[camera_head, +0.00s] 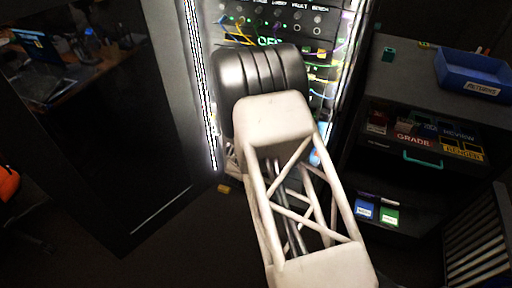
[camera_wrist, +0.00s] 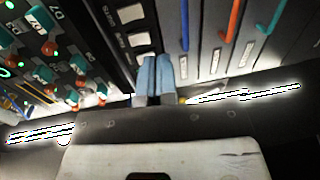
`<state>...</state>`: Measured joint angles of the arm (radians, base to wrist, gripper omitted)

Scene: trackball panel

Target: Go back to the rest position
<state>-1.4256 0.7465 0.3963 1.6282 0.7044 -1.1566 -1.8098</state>
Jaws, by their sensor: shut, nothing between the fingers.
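My gripper (camera_wrist: 154,66) shows in the wrist view as two light blue fingers, pressed together with nothing between them. Its tips point toward the panel (camera_wrist: 112,52), just below a column of white square buttons (camera_wrist: 134,33). I cannot tell whether the tips touch the panel. In the head view my own arm covers the gripper and the lower middle of the rack panel (camera_head: 262,20).
Teal and red knobs (camera_wrist: 75,61) stand left of the fingers, and grey slots with blue, red and teal handles (camera_wrist: 228,22) to the right. A black cart (camera_head: 390,185) with a blue bin (camera_head: 470,72) stands right of the rack. Dark floor lies at lower left.

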